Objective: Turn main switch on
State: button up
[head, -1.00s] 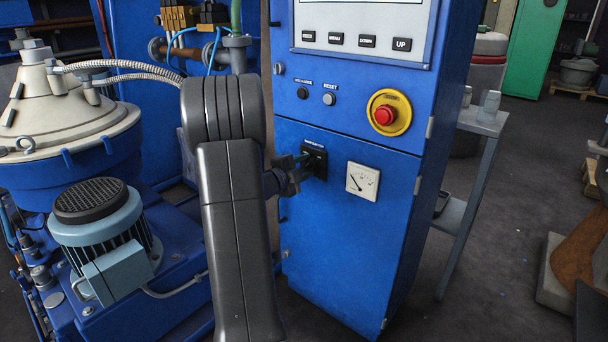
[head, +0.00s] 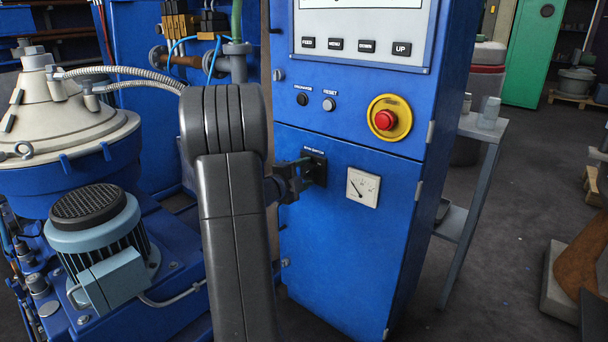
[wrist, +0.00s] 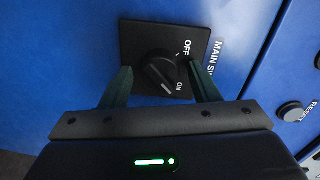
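The main switch is a black rotary knob (wrist: 160,73) on a black square plate (wrist: 136,36), marked OFF and ON. The knob's grip bar lies diagonally, its pale-marked lower end nearer the ON label than OFF. In the head view the switch (head: 315,168) sits on the blue cabinet front, partly hidden by my gripper (head: 290,184). In the wrist view my gripper (wrist: 162,80) is open, with one finger on each side of the knob. A gap shows at the left finger; I cannot tell whether the right one touches.
The blue cabinet (head: 340,250) also carries a gauge (head: 362,187), a red emergency stop (head: 385,120) on yellow, and a reset button (head: 329,104). A motor (head: 100,230) and separator bowl (head: 60,130) stand at left. A grey side table (head: 480,126) stands right of the cabinet.

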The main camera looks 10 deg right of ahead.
jog(key=shift+s+a, duration=0.1)
jog(key=f+p+v, duration=0.1)
jog(key=p+v, duration=0.2)
jog(key=v, duration=1)
jog(key=shift+s+a+r, duration=0.2)
jog(key=shift+a+r, duration=0.05)
jog(key=shift+r, duration=0.25)
jog(key=shift+w+d, duration=0.1)
jog(key=b+x, duration=0.3)
jog(key=x, duration=1)
jog(key=shift+w+d, duration=0.2)
jog(key=shift+d, duration=0.05)
